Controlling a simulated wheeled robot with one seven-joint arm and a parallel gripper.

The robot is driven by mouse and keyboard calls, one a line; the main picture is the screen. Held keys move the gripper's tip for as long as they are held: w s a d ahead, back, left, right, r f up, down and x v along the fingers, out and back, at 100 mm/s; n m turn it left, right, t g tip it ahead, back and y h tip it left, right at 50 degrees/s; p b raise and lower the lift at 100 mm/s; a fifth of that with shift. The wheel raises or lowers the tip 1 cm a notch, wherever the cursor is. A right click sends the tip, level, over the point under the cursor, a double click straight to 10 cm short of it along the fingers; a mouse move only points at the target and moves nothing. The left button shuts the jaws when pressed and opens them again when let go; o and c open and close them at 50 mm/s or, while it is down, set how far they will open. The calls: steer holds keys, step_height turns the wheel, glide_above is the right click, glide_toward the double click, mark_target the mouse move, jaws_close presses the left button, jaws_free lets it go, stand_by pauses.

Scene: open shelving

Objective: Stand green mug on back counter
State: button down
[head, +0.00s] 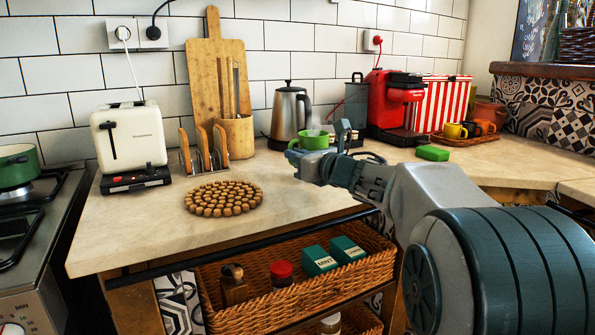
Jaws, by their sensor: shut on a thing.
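A green mug (308,141) shows in the head view, wide and low with a pale rim. It is at the end of my gripper (322,155), in front of the kettle. My gripper is shut on the green mug. Part of the mug is hidden behind the fingers. The back counter (125,225) is a pale stone worktop below and around it. I cannot tell whether the mug's base touches the counter.
A kettle (290,112) stands behind the mug. A red coffee machine (392,100) and a green sponge (432,153) are to the right. A toaster (128,138), toast rack (205,152) and beaded trivet (223,198) are left. The front-left counter is clear.

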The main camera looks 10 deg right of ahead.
step_height(320, 180, down, 2)
steer(key=shift+f+b, duration=0.25)
steer(key=shift+b, duration=0.15)
steer(key=shift+r, duration=0.1)
steer(key=c, duration=1.5)
jaws_free()
steer(key=shift+c, duration=0.2)
steer(key=p+v, duration=0.1)
steer(key=v, duration=1.1)
steer(key=shift+p, duration=0.35)
